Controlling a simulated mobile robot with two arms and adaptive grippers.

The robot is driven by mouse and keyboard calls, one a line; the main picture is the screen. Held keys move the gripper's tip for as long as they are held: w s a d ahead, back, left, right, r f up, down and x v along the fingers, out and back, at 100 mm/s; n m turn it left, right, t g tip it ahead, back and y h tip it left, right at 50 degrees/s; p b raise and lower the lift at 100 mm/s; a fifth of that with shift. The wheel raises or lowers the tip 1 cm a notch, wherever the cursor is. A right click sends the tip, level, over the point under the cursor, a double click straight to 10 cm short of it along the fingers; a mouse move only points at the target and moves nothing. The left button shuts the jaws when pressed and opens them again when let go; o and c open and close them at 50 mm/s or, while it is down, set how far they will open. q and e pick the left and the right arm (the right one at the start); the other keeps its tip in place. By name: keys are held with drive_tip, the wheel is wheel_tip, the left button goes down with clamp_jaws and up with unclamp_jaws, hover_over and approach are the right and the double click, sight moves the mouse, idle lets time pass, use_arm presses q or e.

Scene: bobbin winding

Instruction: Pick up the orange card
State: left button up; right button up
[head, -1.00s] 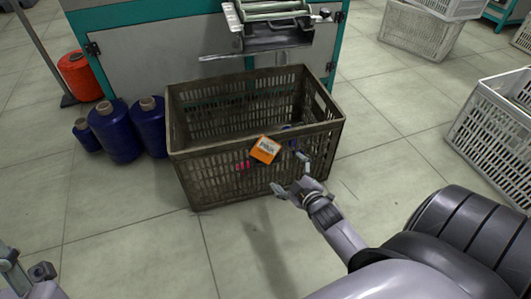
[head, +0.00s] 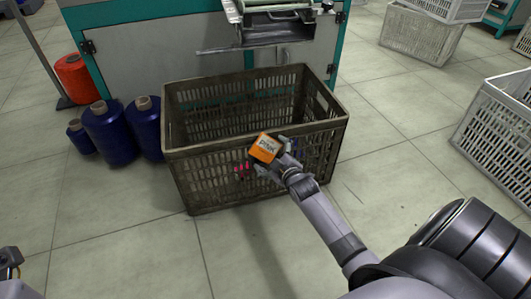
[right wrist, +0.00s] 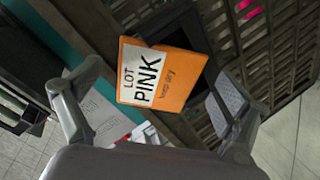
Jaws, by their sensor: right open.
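The orange card (head: 265,150) sits at the front rim of the dark slatted crate (head: 240,143), tilted. In the right wrist view, the card (right wrist: 188,78) has a white panel reading "LOT PINK". My right gripper (head: 274,158) is at the card, with its fingers apart. In the right wrist view, the card shows between the open fingers of the right gripper (right wrist: 157,72), with gaps on both sides. Part of my left gripper (head: 9,262) shows at the lower left edge, cut off by the frame.
Pink things (head: 243,170) show through the crate's front wall. Blue thread cones (head: 112,135) and a red cone (head: 72,77) stand left of the crate. A grey and teal machine (head: 160,50) stands behind it. White crates (head: 500,130) are at the right. The floor in front is clear.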

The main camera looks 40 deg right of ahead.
drive_tip(key=shift+c, duration=0.4)
drive_tip(key=c, duration=1)
drive_tip(key=shift+r, duration=0.1)
